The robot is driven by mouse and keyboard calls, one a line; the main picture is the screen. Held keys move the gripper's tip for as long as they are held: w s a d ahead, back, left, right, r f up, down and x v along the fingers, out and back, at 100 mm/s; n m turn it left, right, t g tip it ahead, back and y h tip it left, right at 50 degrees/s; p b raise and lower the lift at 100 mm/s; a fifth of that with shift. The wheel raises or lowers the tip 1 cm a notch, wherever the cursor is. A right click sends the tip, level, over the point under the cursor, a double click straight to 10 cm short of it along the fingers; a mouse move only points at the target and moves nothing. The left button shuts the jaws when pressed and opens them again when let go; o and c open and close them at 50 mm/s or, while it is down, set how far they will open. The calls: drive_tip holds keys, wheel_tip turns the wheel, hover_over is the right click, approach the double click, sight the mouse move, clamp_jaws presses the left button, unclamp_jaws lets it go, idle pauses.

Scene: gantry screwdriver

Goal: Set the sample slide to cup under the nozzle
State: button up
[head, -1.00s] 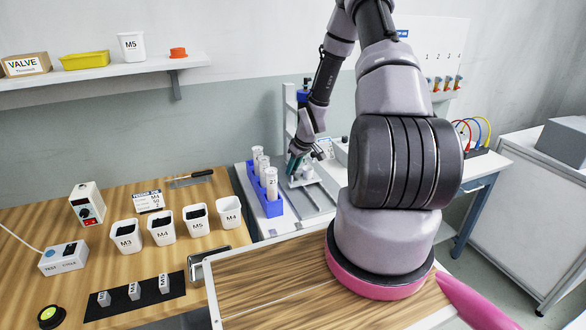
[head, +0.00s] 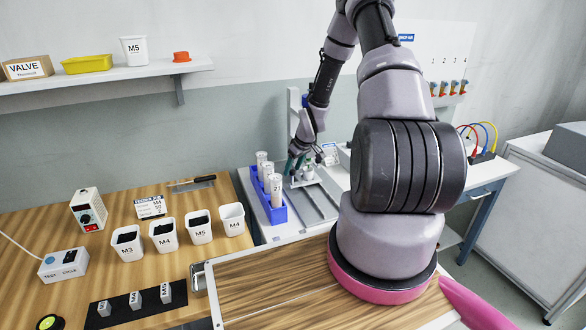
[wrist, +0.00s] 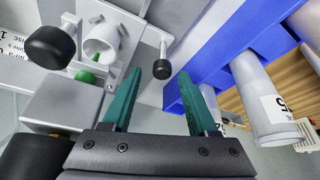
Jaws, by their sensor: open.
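The dispensing stand is on the bench in the head view, with a small white cup (head: 308,173) low at its post. In the wrist view the white cup (wrist: 101,40) sits at upper left with a green piece (wrist: 88,76) beneath it in the picture. A dark knob (wrist: 162,69) on a grey rod shows between my teal fingertips. My gripper (wrist: 160,73) is open; I cannot tell whether it touches the knob. In the head view my gripper (head: 293,165) is just left of the cup. The nozzle is not clearly visible.
A blue rack (head: 277,213) with white labelled tubes stands close left of the stand; it fills the right of the wrist view. A larger black knob (wrist: 51,47) is left of the cup. A wooden bench (head: 60,215) with bins lies further left.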

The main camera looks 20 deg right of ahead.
drive_tip(key=v, duration=1)
drive_tip(key=shift+r, duration=0.3)
drive_tip(key=s+a+r+m+h, duration=0.1)
drive_tip(key=s+a+r, duration=0.15)
drive_tip(key=r, duration=0.55)
drive_tip(key=s+a+r+m, duration=0.15)
drive_tip(key=s+r, duration=0.25)
drive_tip(key=r, duration=0.4)
drive_tip(key=s+a+r+m+h, duration=0.1)
drive_tip(key=s+r+m, duration=0.15)
drive_tip(key=r, duration=0.65)
drive_tip(key=s+a+r+m+t+y, duration=0.1)
drive_tip(key=s+a+r, duration=0.2)
drive_tip(key=s+r, duration=0.3)
drive_tip(key=s+a+r+m+t+y, duration=0.1)
drive_tip(key=s+a+r, duration=0.3)
drive_tip(key=s, duration=0.9)
wheel_tip(320, 180, up, 2)
drive_tip(key=shift+s+r+m+t, duration=0.1)
drive_tip(key=shift+s+m+t, duration=0.3)
drive_tip(key=shift+m, duration=0.4)
drive_tip(key=shift+d, duration=0.15)
